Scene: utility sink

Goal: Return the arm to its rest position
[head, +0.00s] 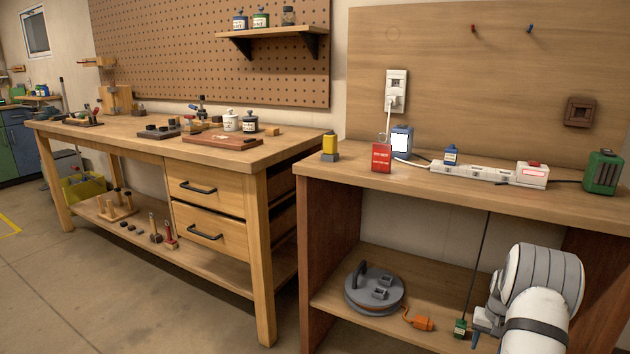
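My arm, white and grey with a dark band, rises into the lower right of the head view, in front of the right-hand bench. My gripper (478,338) seems to be the small blue-grey part at the left of the arm, partly hidden behind the arm links. Its fingers are too small and covered to tell whether they are open or shut. It appears near a small green block (460,328) on the bench's lower shelf; I cannot tell whether they touch. I see nothing clearly held.
The right bench top (560,200) carries a red box (381,157), a white power strip (470,171) and a green container (602,172). A grey cable reel (374,290) and orange plug (423,323) lie below. A wooden workbench (150,145) stands left; open floor (90,290) lies before it.

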